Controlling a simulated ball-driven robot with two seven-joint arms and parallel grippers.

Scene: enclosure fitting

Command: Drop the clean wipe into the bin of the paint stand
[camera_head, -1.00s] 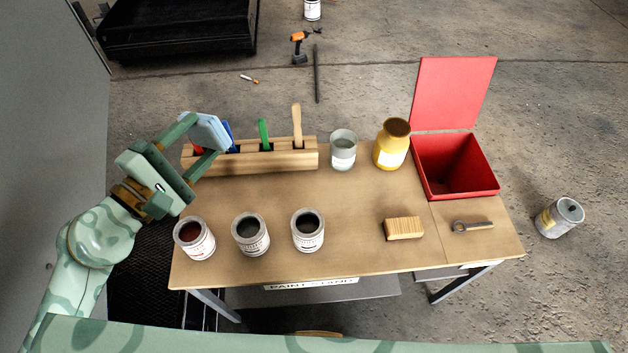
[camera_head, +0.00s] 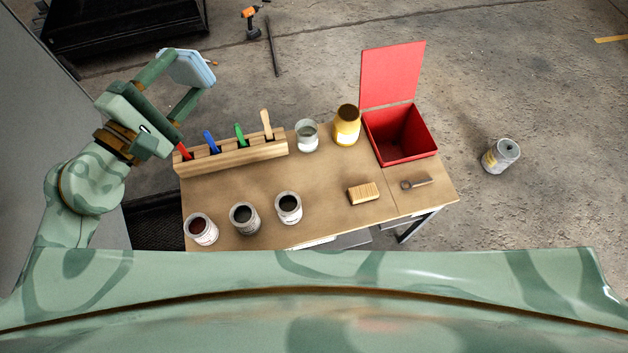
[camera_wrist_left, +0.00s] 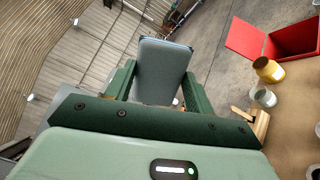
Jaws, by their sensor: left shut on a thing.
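My left gripper (camera_head: 185,82) is shut on the light blue-white folded wipe (camera_head: 188,68), held up in the air beyond the left end of the table. In the left wrist view the wipe (camera_wrist_left: 162,70) stands out as a grey-blue pad between the two green fingers. The red bin (camera_head: 402,140) sits at the right back of the paint stand (camera_head: 300,178) with its lid raised, well to the right of the gripper. It also shows at the upper right of the left wrist view (camera_wrist_left: 290,40). My right gripper is out of view.
A wooden rack (camera_head: 232,156) with several coloured handles stands at the stand's left back. A grey can (camera_head: 307,137) and a yellow jar (camera_head: 346,126) stand between rack and bin. Several open cans line the front; a wood block (camera_head: 363,193) and a wrench (camera_head: 416,184) lie at right.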

